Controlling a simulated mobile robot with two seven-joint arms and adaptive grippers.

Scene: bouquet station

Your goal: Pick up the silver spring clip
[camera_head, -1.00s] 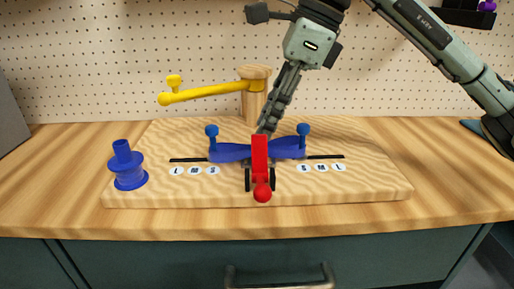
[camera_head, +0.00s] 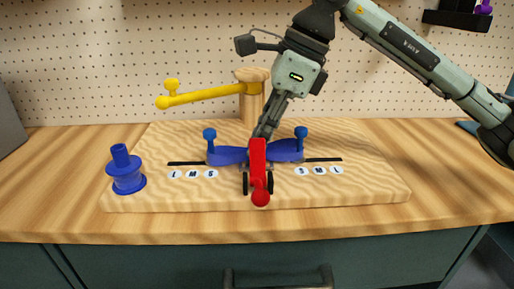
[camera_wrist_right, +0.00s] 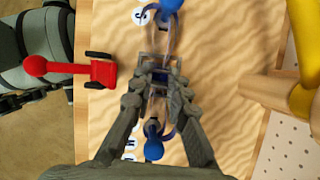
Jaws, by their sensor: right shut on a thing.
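The silver spring clip (camera_wrist_right: 160,66) shows in the right wrist view as a small greyish metal frame between my right fingertips, partly covered by them. My right gripper (camera_wrist_right: 158,80) is shut on it, directly above the middle of the blue jaws. My left gripper is in neither view.
The blue jaws (camera_head: 228,155) with upright knobs lie on the wooden board (camera_head: 360,190). A blue spool (camera_head: 127,172) stands at its left. A yellow arm (camera_head: 205,94) extends from a wooden post (camera_head: 248,104) at the back. The board's right side is clear.

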